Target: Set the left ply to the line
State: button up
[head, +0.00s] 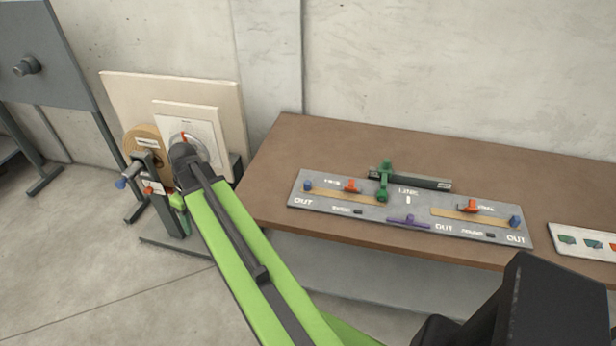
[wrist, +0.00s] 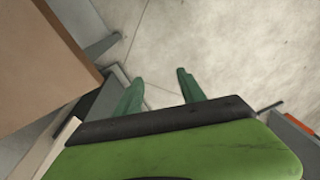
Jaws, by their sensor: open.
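The left ply looks to be the tan strip (head: 342,196) on the left half of the grey board (head: 330,205). A blue knob (head: 308,187) is at its outer end and an orange clamp (head: 352,186) sits along it. Its inner end is near a green post (head: 383,192), left of the short white line mark (head: 408,199). My gripper (wrist: 159,92) is open and empty in the wrist view, pointing at bare floor.
A tan strip (head: 470,216) with an orange clamp (head: 467,206) lies on the board's right half. A purple handle (head: 408,221) is at the front middle. The brown table (head: 270,190) has bare room left. A spool stand (head: 165,200) is close to my arm.

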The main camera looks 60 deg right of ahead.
jog(key=s+d+r+t+p, duration=0.1)
jog(key=s+d+r, duration=0.1)
jog(key=d, duration=0.7)
jog(key=s+d+r+p, duration=0.2)
jog(key=s+d, duration=0.1)
jog(key=d, duration=0.6)
jog(key=n+t+p, duration=0.2)
jog(key=t+p, duration=0.1)
send_near(307, 182)
jog(key=b+x, duration=1)
jog(key=b, duration=0.6)
jog(key=shift+f, duration=0.25)
jog(key=shift+r, duration=0.1)
jog(key=shift+c, duration=0.5)
grip_shut()
